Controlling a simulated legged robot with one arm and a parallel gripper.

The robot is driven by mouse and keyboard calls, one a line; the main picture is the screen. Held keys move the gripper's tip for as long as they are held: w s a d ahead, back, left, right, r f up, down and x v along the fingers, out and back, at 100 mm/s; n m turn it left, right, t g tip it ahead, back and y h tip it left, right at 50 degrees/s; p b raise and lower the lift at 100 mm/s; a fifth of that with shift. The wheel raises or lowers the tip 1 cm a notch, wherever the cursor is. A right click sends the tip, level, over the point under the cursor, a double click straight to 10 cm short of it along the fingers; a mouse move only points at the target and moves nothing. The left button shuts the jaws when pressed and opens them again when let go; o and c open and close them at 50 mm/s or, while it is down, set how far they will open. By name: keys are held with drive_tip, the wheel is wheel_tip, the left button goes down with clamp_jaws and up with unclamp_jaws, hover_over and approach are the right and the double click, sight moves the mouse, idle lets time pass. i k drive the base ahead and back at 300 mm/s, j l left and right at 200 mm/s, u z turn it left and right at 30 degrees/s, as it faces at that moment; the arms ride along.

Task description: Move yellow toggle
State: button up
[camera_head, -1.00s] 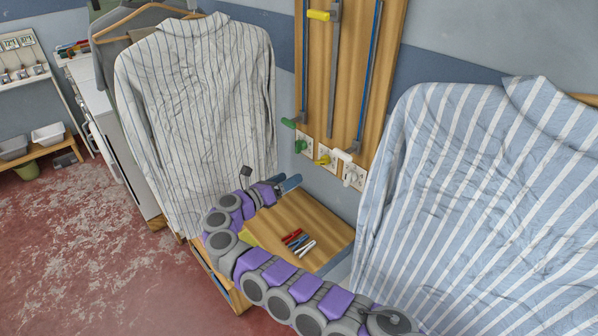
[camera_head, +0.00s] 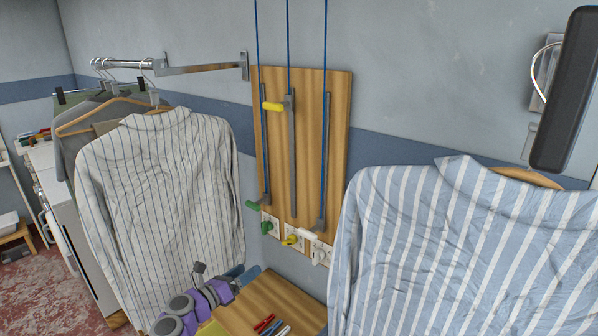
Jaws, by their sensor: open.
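A wooden wall board (camera_head: 308,150) carries three vertical grey rails with blue cords above them. A yellow handle (camera_head: 272,106) sticks out to the left near the top of the middle rail. A yellow knob (camera_head: 291,240) sits on a white wall plate below the board, between a green knob (camera_head: 267,227) and a white one (camera_head: 322,255). My gripper (camera_head: 240,274) is low in the picture, with two blue-grey fingers apart and nothing between them. It is below and left of the yellow knob and well below the yellow handle, touching neither.
A striped shirt (camera_head: 170,190) hangs left of the board, and a blue-white striped shirt (camera_head: 450,250) hangs at right. Below is a wooden surface (camera_head: 262,300) with several pens (camera_head: 270,326). A green handle (camera_head: 253,206) is at the left rail's foot. Space before the board is clear.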

sight(288, 103)
drive_tip(key=k+j, duration=0.75)
drive_tip(key=j, duration=0.15)
